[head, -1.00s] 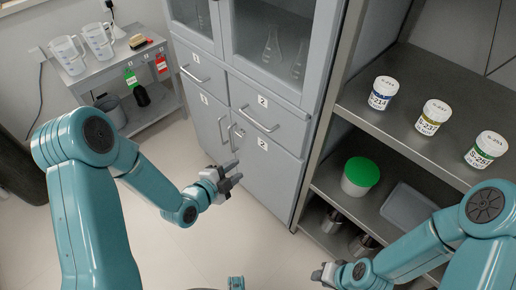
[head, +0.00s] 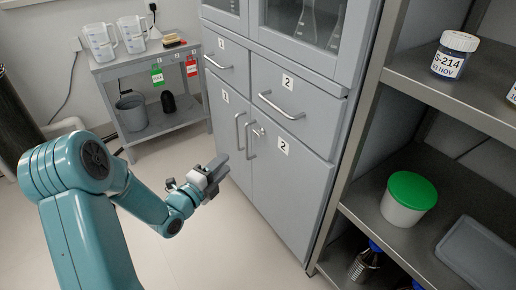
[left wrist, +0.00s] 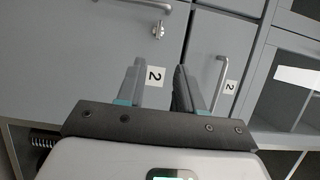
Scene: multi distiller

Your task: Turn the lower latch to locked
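The lower latch (head: 258,132) is a small metal piece on the grey lower cabinet door (head: 285,195), beside the long handles. It also shows in the left wrist view (left wrist: 158,30), near the top, beyond the fingertips. Whether it is locked is too small to tell. My left gripper (head: 216,174) is in front of the lower doors, below the latch in the head view and apart from it. In the left wrist view its two fingers (left wrist: 157,78) stand apart with nothing between them. My right gripper is not in view.
Two door handles (head: 250,140) stick out close to the latch, with a drawer handle (head: 280,106) above. Open shelves on the right hold a jar (head: 455,55) and a green-lidded tub (head: 408,200). A side table (head: 150,57) stands at the back left. The floor before the cabinet is clear.

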